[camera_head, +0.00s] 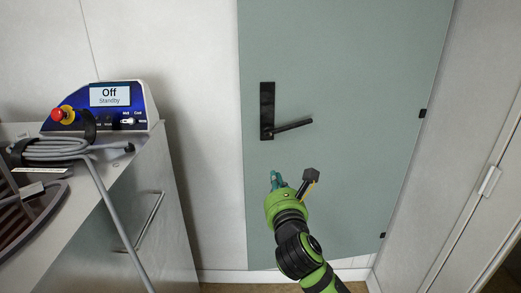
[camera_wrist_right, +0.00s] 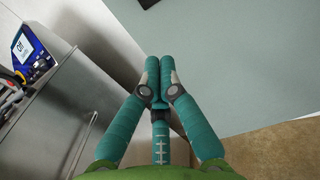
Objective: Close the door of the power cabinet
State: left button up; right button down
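The power cabinet's grey-green door (camera_head: 350,80) fills the middle of the head view, with a black handle plate and lever (camera_head: 268,112) near its left edge and small black hinges on its right. It looks flush or nearly flush with the white wall; I cannot tell whether it is latched. My right gripper (camera_head: 275,181) is in front of the door, below the handle. In the right wrist view its teal fingers (camera_wrist_right: 159,68) are together with nothing between them, and the door (camera_wrist_right: 230,55) lies beyond. Contact with the door cannot be told. My left gripper is not in view.
At left stands a metal counter (camera_head: 160,190) with a blue control box (camera_head: 100,112) reading "Off Standby", a red button and a coiled grey cable (camera_head: 55,148). White wall lies between counter and door. Another door or panel (camera_head: 485,200) is at right.

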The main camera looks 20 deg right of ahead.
jog(key=w, duration=0.1)
jog(key=p, duration=0.1)
send_near(264, 147)
jog(key=w, duration=0.5)
jog(key=shift+w+d, duration=0.2)
jog(key=shift+d, duration=0.2)
jog(key=shift+w+d, duration=0.1)
jog(key=shift+w, duration=0.7)
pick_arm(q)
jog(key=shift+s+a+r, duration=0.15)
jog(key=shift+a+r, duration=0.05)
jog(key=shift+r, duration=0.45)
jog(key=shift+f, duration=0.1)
